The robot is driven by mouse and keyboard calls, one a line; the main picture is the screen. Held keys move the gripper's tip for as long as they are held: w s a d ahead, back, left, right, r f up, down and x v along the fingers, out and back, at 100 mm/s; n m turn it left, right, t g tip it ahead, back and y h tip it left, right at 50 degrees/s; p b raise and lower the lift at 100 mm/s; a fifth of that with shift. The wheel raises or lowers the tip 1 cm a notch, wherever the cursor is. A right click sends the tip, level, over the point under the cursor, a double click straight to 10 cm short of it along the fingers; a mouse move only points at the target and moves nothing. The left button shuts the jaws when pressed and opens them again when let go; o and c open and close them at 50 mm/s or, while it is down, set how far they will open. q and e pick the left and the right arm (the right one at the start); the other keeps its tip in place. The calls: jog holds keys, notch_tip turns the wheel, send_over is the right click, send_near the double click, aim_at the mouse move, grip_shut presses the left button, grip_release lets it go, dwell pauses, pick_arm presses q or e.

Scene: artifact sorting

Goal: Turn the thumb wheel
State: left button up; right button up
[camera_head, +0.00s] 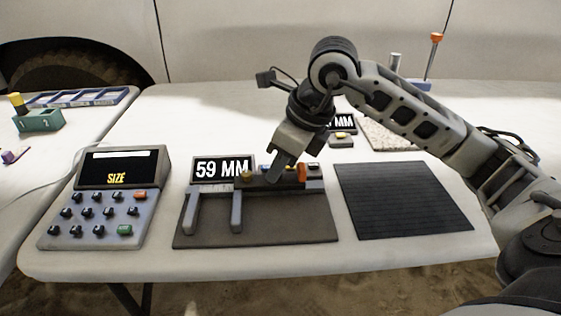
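A measuring device with a "59 MM" display (223,168) stands on a dark base plate (290,230) in the middle of the table. Two grey jaws stick out toward the front, a left jaw (191,212) and a right jaw (236,212), with a gap between them. My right gripper (276,172) points down over the device's bar, just right of that knob. Its fingers overlap in this view, so whether they are open or touch anything is unclear. My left gripper is out of view.
A keypad (100,215) with a "SIZE" screen stands at the left, and a dark ribbed mat (400,198) lies at the right. A second "MM" display (345,122) is partly hidden behind my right arm. A green block (38,120) and a blue tray (80,98) are on the left table.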

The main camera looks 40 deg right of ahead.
grip_shut()
jog(key=shift+d+n, duration=0.1)
jog(key=shift+n, duration=0.6)
pick_arm(q)
jog(key=shift+w+d+f, duration=0.1)
jog(key=shift+w+f, duration=0.1)
jog(key=shift+f, duration=0.1)
pick_arm(e)
jog(key=shift+n+g+y, duration=0.3)
jog(key=shift+n+y, duration=0.2)
jog(key=shift+n, duration=0.2)
pick_arm(q)
jog(key=shift+s+f, duration=0.1)
pick_arm(e)
jog(key=o, duration=0.9)
grip_release()
jog(key=shift+w, duration=0.1)
jog(key=shift+c, duration=0.2)
pick_arm(q)
notch_tip(320, 180, up, 6)
jog(key=a+t+p, duration=0.1)
jog(key=p, duration=0.2)
jog(key=shift+s+a, duration=0.25)
jog(key=shift+s, duration=0.05)
pick_arm(e)
jog(key=v, duration=1.6)
